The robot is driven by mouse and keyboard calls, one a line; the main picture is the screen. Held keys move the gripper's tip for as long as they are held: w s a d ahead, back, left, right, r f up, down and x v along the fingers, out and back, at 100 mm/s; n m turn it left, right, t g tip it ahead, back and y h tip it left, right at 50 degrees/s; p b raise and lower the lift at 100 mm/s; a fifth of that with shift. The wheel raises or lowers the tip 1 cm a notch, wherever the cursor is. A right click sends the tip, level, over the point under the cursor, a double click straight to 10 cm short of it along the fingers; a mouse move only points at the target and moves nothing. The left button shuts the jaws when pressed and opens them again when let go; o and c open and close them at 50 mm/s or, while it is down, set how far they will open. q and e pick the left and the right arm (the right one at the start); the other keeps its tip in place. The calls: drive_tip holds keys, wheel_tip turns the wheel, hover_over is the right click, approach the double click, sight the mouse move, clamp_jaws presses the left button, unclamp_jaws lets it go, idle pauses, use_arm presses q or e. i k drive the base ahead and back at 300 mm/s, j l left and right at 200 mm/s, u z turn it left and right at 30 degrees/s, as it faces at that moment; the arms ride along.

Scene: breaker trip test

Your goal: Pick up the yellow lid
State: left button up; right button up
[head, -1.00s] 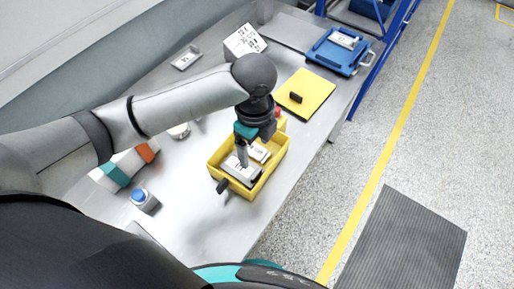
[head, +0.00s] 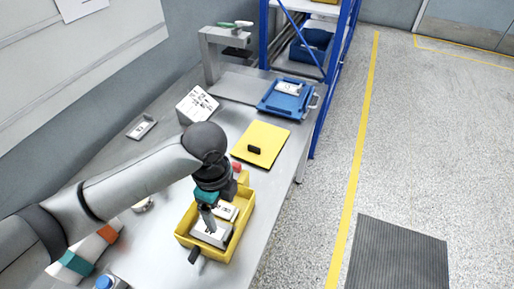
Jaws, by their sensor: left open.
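The yellow lid (head: 270,138) lies flat on the grey bench, a square yellow plate with a dark upright handle (head: 254,149) on it. My left gripper (head: 209,222) is open and points down over the yellow bin (head: 239,243), in front of and to the left of the lid. It is apart from the lid. White and grey breaker units (head: 211,235) lie in the bin right by the fingertips; whether the fingers touch them I cannot tell. My right gripper does not show.
A blue tray (head: 268,105) with a white unit stands behind the lid. A printed white card stand (head: 196,105) and a small grey tray (head: 141,129) are at the back left. A blue button box (head: 106,283) is at the front left. A blue rack (head: 330,90) stands beyond the bench.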

sight(260, 145)
drive_tip(key=i+l+u, duration=0.2)
drive_tip(key=i+l, duration=0.15)
drive_tip(key=i+l+u, duration=0.4)
drive_tip(key=i+l, duration=0.15)
drive_tip(key=l, duration=0.25)
